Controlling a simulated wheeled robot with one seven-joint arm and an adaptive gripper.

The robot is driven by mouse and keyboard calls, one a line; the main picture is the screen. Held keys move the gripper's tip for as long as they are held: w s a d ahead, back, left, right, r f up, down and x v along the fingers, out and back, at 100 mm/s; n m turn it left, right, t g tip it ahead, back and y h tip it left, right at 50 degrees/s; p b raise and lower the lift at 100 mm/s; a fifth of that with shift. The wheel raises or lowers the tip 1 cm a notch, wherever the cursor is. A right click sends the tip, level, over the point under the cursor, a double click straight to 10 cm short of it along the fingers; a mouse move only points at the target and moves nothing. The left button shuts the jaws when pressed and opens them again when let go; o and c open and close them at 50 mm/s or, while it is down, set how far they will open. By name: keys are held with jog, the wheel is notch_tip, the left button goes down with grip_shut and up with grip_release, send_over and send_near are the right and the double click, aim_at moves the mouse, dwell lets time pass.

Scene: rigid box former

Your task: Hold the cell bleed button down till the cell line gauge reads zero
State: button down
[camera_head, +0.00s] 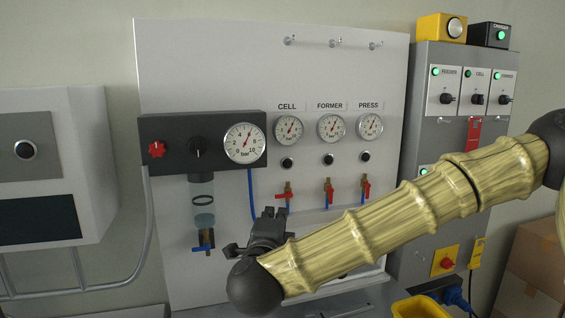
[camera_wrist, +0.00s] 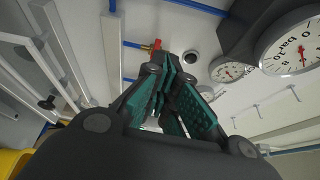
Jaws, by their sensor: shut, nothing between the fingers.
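The panel's round gauge labelled CELL (camera_head: 289,130) is at the left of a row of small gauges. Its needle looks tilted upward, off to the right; the number is too small to read. The black cell bleed button (camera_head: 287,163) in a pale ring sits below it. My gripper (camera_head: 268,213) is shut and empty, below and a little left of the button, apart from it. In the wrist view, the shut fingers with teal pads (camera_wrist: 171,65) point toward the panel, with a black button (camera_wrist: 190,57) and a small gauge (camera_wrist: 226,70) just beyond their tips.
A valve with a red handle (camera_head: 285,195) stands out between the button and my gripper. Similar buttons and valves lie under the FORMER (camera_head: 331,128) and PRESS (camera_head: 369,126) gauges. The dark regulator block with a large gauge (camera_head: 245,143) juts out at left.

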jog(key=m+t+p, duration=0.2)
jog(key=p, duration=0.5)
send_near(287, 164)
jog(key=w+d, duration=0.2)
jog(key=shift+w+d+r+n+t+y+p, duration=0.25)
jog(key=shift+w+d+t+y+p, duration=0.5)
jog(key=shift+w+d+p, duration=0.7)
jog(key=shift+w+d+r+n+t+y+p, duration=0.2)
jog(key=shift+w+d+t+y+p, duration=0.6)
jog(key=shift+p, duration=1.1)
jog(key=shift+w, duration=0.1)
jog(key=shift+d, duration=0.15)
